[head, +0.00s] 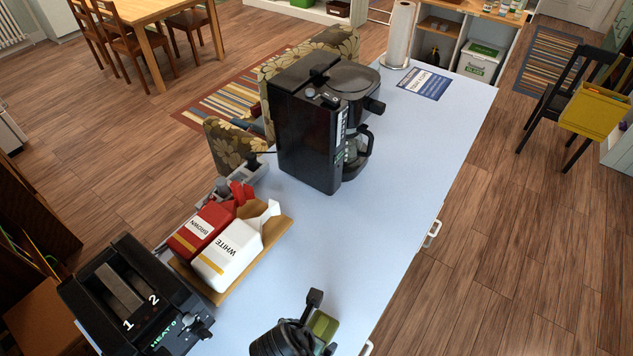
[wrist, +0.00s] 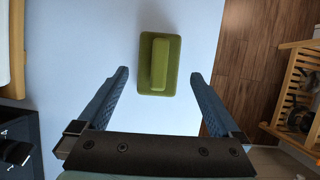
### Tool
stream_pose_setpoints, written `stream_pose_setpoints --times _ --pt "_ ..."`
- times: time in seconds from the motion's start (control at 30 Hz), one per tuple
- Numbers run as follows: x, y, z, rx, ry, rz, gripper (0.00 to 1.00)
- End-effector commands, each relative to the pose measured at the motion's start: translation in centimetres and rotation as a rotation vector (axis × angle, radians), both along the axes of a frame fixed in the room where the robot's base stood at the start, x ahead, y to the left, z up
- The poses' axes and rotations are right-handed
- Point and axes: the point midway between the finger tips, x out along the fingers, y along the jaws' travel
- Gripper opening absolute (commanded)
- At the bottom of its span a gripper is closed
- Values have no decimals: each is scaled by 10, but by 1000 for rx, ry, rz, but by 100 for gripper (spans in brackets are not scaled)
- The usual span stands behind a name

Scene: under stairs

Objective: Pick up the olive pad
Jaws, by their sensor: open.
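The olive pad (wrist: 172,83) lies flat on the pale blue counter (wrist: 90,45) near the counter's right edge in the wrist view. It is a green rectangle with a raised bar along its middle. My gripper (wrist: 160,80) is open, with one blue finger to each side of the pad's lower end; the pad lies mostly beyond the fingertips, and nothing is held. In the head view the olive pad (head: 323,326) shows at the bottom, partly hidden by my black gripper (head: 315,300).
A black coffee maker (head: 305,125) stands mid-counter. The BROWN and WHITE cartons (head: 230,250) sit on a tan tray left of the pad, with a black toaster (head: 130,300) beyond. The counter (head: 400,170) between pad and coffee maker is clear.

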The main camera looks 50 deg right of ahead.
Motion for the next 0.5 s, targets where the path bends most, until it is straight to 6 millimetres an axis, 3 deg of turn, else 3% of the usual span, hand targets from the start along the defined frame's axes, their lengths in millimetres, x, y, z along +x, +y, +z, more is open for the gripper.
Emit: stream_pose_setpoints --times 0.23,0.5 --pt "1 -6 -11 1 1 -1 100" --pt "5 -18 -40 0 0 -1 100"
